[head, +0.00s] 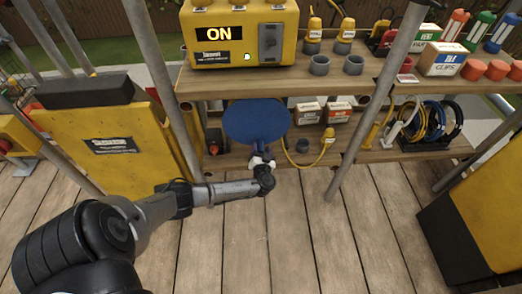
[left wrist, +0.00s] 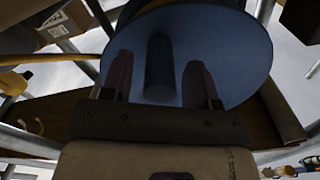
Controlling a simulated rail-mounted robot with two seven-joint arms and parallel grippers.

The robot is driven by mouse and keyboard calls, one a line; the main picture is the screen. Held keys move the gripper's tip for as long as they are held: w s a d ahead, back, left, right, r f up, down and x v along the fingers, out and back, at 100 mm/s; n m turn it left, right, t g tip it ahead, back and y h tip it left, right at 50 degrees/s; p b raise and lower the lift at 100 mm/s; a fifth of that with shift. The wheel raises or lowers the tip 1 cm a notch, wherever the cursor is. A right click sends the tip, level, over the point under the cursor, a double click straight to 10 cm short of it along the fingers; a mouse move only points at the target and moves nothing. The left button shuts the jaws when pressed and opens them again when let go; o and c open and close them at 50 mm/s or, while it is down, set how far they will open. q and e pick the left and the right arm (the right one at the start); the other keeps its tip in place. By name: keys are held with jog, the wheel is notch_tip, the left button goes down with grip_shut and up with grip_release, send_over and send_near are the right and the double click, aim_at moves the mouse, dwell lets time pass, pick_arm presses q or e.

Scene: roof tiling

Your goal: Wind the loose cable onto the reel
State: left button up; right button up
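The blue reel (head: 256,122) stands at the lower shelf, its round disc facing me. My left gripper (head: 262,162) is at the lower edge of the disc in the head view. In the left wrist view the reel's disc (left wrist: 235,55) fills the upper middle, with a blue crank handle (left wrist: 160,70) sticking out. The two fingers of the left gripper (left wrist: 160,85) are apart on either side of the handle, with gaps showing. The loose yellow cable (head: 297,163) runs from beside the reel to a yellow plug (head: 328,136). My right gripper is not in view.
A yellow power box (head: 240,38) reading ON stands on the upper shelf (head: 295,84). Boxes (head: 309,113) and coiled cables (head: 430,122) sit on the lower shelf. Grey scaffold poles (head: 372,90) stand before the shelves. The plank floor (head: 300,240) is clear.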

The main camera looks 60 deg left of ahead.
pick_arm(q)
grip_shut()
jog(key=shift+s, duration=0.1)
dwell(0.4)
